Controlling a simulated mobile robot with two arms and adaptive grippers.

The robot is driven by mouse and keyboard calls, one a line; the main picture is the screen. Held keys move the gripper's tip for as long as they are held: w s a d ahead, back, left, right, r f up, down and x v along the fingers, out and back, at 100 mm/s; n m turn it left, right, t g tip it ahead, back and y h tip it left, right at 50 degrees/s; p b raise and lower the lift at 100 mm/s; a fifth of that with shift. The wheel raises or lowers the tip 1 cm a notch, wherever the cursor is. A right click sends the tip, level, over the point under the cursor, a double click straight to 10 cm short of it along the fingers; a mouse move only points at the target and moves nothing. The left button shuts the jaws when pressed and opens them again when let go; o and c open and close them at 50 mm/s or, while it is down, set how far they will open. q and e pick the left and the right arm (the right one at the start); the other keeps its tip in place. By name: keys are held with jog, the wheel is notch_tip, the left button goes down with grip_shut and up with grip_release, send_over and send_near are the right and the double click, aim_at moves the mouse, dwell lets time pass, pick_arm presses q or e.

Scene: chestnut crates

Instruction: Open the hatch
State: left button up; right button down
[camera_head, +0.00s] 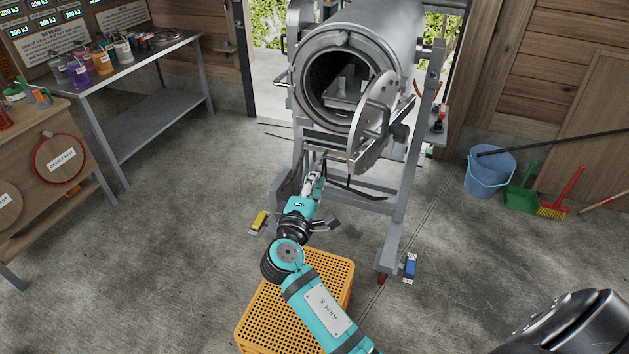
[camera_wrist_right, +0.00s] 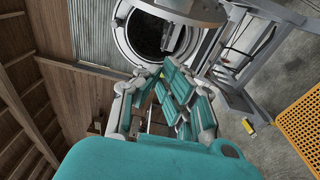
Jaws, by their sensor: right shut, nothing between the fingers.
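The hatch (camera_head: 375,113) is a thick round grey metal door on the front of a large steel drum (camera_head: 385,30). It stands swung out to the right, seen nearly edge-on, and the drum's dark mouth is exposed with a grey fixture inside. The wrist view shows part of the hatch (camera_wrist_right: 190,8) at the top edge and the round opening behind it. My right gripper (camera_head: 317,178) is shut and empty, below and left of the hatch, apart from it, in front of the stand. It also shows in the wrist view (camera_wrist_right: 172,72). My left gripper is out of view.
A grey metal stand (camera_head: 392,225) carries the drum. A yellow perforated crate (camera_head: 255,318) sits under my right arm. A table with coloured jars (camera_head: 102,62) stands left. A blue bucket (camera_head: 485,180), green dustpan (camera_head: 521,197) and brush lie right.

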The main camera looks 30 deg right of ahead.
jog(key=p+x, duration=0.2)
jog(key=x, duration=0.6)
jog(key=s+p, duration=0.1)
jog(key=s, duration=0.1)
jog(key=s+d+p, duration=0.1)
jog(key=s, duration=0.1)
jog(key=shift+s+d, duration=0.1)
jog(key=shift+f, duration=0.1)
jog(key=n+t+y, duration=0.3)
jog(key=n+y, duration=0.1)
jog(key=y, duration=0.1)
send_near(363, 162)
jog(key=d, duration=0.5)
jog(key=shift+s, duration=0.3)
